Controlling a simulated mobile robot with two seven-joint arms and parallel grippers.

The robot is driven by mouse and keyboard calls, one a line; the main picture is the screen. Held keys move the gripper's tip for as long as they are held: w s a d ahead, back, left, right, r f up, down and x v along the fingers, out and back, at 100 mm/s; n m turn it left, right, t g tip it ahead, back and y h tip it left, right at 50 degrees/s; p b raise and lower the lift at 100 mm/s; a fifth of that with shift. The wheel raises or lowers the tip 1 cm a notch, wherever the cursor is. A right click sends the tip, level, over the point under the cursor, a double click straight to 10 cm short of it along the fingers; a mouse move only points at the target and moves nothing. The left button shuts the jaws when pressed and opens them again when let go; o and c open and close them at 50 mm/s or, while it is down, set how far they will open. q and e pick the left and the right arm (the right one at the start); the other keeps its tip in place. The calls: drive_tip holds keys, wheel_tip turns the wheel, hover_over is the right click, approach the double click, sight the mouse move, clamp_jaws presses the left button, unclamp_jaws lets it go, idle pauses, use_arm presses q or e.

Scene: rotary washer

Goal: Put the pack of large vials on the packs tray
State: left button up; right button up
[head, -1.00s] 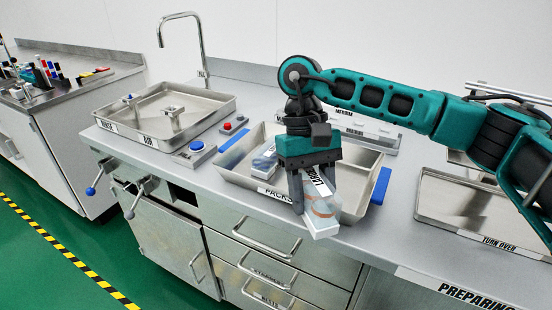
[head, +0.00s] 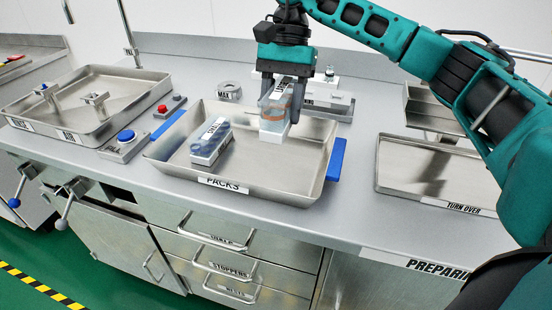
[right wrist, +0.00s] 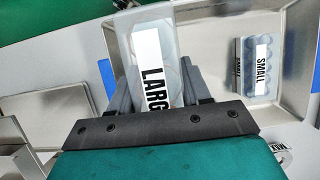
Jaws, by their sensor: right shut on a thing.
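The pack of large vials (head: 272,118) is a clear pack with a white base. My right gripper (head: 281,112) is shut on it, fingers on both sides. In the right wrist view the pack (right wrist: 150,65) sits between the fingers, with "LARG" readable on its label. The pack is over the right rear part of the packs tray (head: 275,170), a shallow metal tray with blue handles. I cannot tell whether its base touches the tray floor. My left gripper is not in view.
A pack labelled small (right wrist: 254,65) lies in the left half of the packs tray, also seen in the head view (head: 210,142). The turn over tray (head: 420,170) is empty at right. A rinse tray (head: 85,105) and a blue button (head: 125,136) stand left.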

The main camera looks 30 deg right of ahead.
wheel_tip(320, 180, down, 8)
drive_tip(key=shift+f, duration=0.15)
wheel_tip(320, 180, down, 4)
drive_tip(key=shift+r, duration=0.1)
use_arm(q)
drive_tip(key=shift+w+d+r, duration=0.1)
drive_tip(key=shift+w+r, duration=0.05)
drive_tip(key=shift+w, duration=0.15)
drive_tip(key=shift+b, duration=0.3)
use_arm(e)
drive_tip(key=shift+f+b, duration=0.3)
drive_tip(key=shift+f, duration=0.05)
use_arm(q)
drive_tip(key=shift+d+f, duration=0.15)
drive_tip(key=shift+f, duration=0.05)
use_arm(e)
drive_tip(key=o, duration=1.1)
